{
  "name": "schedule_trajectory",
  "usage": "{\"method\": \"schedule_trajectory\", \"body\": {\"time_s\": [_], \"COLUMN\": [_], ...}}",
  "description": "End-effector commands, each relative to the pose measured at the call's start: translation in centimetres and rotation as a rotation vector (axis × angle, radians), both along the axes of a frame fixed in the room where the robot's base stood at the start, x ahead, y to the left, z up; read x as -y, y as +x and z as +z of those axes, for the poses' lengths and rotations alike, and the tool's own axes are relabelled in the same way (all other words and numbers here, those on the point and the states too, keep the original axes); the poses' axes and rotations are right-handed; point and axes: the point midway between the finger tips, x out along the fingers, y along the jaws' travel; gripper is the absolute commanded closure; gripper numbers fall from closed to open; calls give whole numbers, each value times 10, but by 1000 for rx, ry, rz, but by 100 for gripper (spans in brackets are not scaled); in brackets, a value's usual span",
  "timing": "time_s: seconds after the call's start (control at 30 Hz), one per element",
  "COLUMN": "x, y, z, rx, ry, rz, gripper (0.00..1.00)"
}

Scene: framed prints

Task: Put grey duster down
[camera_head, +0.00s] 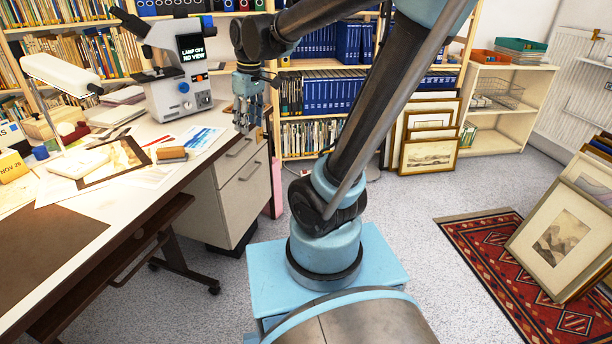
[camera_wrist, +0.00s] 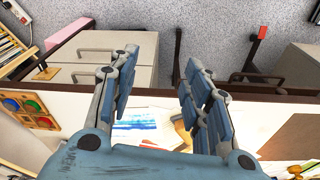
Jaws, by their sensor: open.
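A small block with a brown top and a darker edge (camera_head: 172,154), probably the grey duster, lies on the desk (camera_head: 95,245) near its right edge. It is next to a blue-and-white picture sheet. My gripper (camera_head: 246,118) is open, with nothing seen between its fingers. It is above and to the right of the block, apart from it, near the desk's edge. In the wrist view my gripper's fingers (camera_wrist: 160,90) are spread over the desk edge. A tan patch between them is partly hidden by the right finger; I cannot tell whether it is the duster.
A microscope (camera_head: 175,80) with a screen stands at the back of the desk. A lamp (camera_head: 62,72), papers and a framed sheet (camera_head: 115,160) crowd the left. A drawer cabinet (camera_head: 235,190) is under the desk. Framed prints (camera_head: 562,240) lean at the right.

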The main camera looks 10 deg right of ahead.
Motion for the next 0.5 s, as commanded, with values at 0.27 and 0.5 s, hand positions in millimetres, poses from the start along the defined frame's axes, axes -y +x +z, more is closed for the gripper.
{"method": "schedule_trajectory", "body": {"time_s": [0.27, 0.5], "x": [73, 116], "y": [-60, -110], "z": [-37, -80], "rx": [16, 31], "ry": [11, 21], "rz": [-299, -549], "gripper": [56, 56]}}
